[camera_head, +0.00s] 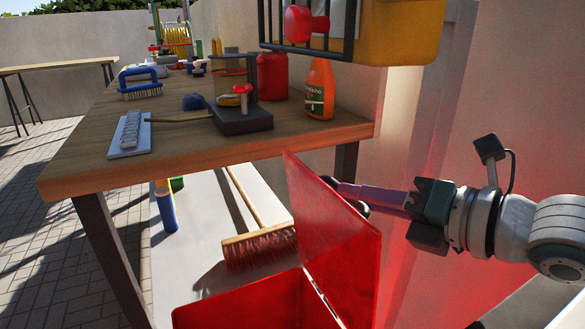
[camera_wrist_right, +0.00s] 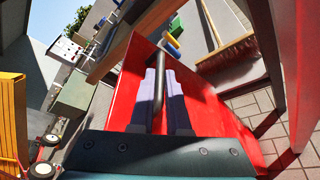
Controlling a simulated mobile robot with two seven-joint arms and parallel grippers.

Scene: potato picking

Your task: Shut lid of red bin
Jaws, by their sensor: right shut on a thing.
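The red bin (camera_head: 245,305) stands at the bottom of the head view. Its red lid (camera_head: 335,230) is open, standing up steeply on the bin's right side. In the right wrist view the lid (camera_wrist_right: 207,100) fills the middle. My right gripper (camera_head: 352,192) reaches in from the right to the lid's outer face. In the wrist view its two fingers (camera_wrist_right: 165,75) are on either side of a dark bar handle (camera_wrist_right: 158,90) on the lid, shut on it. The lid hides part of the fingertips in the head view. My left gripper is not in view.
A wall is at the right.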

